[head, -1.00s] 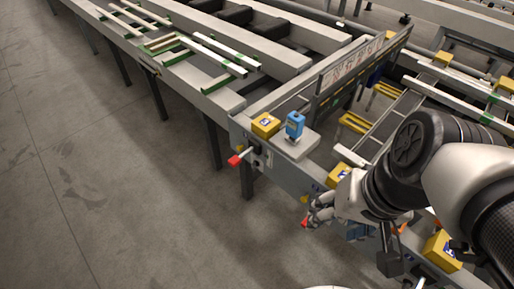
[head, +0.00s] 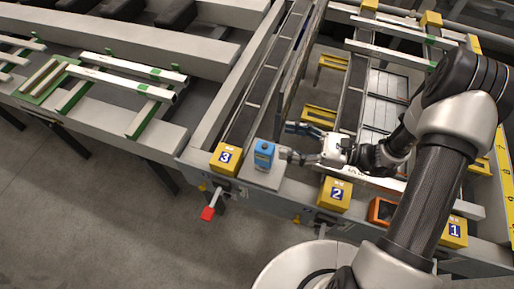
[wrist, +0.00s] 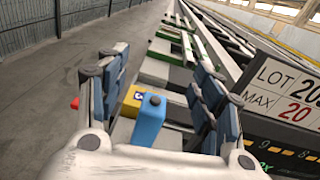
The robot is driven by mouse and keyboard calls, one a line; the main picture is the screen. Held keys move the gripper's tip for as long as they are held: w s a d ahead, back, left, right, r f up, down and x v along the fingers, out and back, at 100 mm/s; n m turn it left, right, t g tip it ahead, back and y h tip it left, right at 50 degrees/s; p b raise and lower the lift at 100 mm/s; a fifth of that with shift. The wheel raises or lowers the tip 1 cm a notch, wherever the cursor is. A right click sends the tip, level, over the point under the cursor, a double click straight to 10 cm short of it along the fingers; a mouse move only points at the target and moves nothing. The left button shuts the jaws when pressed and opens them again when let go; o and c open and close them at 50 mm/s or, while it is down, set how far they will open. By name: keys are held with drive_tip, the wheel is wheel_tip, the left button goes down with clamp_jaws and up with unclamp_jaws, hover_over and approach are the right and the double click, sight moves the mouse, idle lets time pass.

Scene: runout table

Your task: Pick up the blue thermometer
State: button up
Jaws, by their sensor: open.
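The blue thermometer (head: 264,154) stands upright on a pale plate (head: 262,178) at the table's corner, beside yellow block 3. My gripper (head: 287,141) is open and empty, reaching in from the right, its fingers just right of the thermometer. In the head view one finger lies behind and the other close to the thermometer's right side; I cannot tell whether it touches. In the wrist view the thermometer (wrist: 149,123) shows between the two spread fingers of my gripper (wrist: 160,68), its lower part hidden by the gripper body.
Yellow block 3 (head: 225,157) stands close on the thermometer's left. A red-ended handle (head: 208,213) sticks out in front. Yellow block 2 (head: 333,194) and an orange device (head: 381,211) stand to the right. A sign panel (wrist: 285,95) rises near the right finger.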

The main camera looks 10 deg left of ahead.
drive_tip(key=m+t+b, duration=0.1)
drive_tip(key=m+b, duration=0.1)
drive_tip(key=b, duration=0.1)
approach(265, 147)
wheel_tip(265, 147, down, 2)
drive_tip(key=a, duration=0.5)
drive_tip(key=w+a, duration=0.1)
drive_tip(key=a, duration=0.4)
drive_tip(key=shift+w+f, duration=0.1)
drive_tip(key=shift+w, duration=0.3)
drive_tip(key=shift+c, duration=0.6)
drive_tip(key=c, duration=1)
